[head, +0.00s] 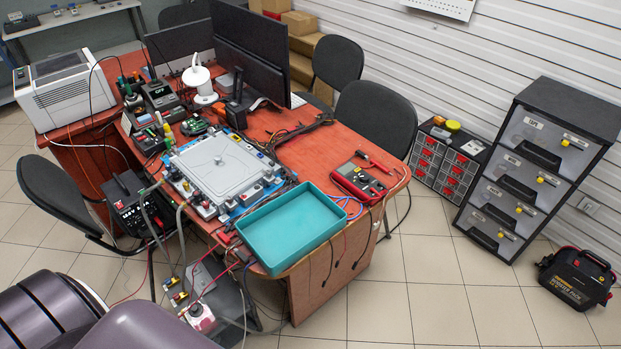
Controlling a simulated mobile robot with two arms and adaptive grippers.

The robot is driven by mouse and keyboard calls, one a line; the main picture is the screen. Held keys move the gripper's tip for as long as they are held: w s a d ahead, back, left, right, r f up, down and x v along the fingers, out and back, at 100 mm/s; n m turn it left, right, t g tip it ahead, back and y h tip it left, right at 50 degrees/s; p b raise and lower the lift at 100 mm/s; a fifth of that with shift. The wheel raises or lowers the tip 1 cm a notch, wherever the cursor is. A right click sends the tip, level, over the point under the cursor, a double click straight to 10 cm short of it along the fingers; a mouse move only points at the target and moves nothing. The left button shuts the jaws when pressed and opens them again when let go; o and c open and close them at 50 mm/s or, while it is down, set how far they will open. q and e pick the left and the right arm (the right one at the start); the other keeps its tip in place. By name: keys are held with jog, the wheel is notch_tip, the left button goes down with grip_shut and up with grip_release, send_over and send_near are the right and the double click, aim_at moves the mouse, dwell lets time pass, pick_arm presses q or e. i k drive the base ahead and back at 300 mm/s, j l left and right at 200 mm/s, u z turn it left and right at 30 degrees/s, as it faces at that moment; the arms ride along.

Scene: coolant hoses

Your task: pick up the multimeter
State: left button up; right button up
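A red and dark multimeter (358,182) with a grey display lies flat near the right end of the red-brown desk (288,152). Red and dark test leads lie around it, and a red probe (374,160) lies just beyond it. An orange and black handheld device (237,114) stands farther back by the monitors; I cannot tell whether it is also a meter. Neither of my grippers is in view. Only dark rounded parts, likely of my own arm, show at the lower left.
An empty teal tray (291,228) sits at the desk's front edge, left of the multimeter. A grey plate fixture (219,166) with hoses is beside it. A chair (375,117) stands behind the desk. Drawer cabinets (540,165) stand at right.

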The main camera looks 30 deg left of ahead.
aim_at(344, 173)
jog(key=i+l+u, duration=0.15)
jog(key=u, duration=0.35)
jog(key=i+l+u, duration=0.1)
jog(key=u, duration=0.4)
jog(key=l+u, duration=0.3)
jog(key=u, duration=0.2)
jog(key=l+u, duration=0.3)
jog(key=u, duration=0.2)
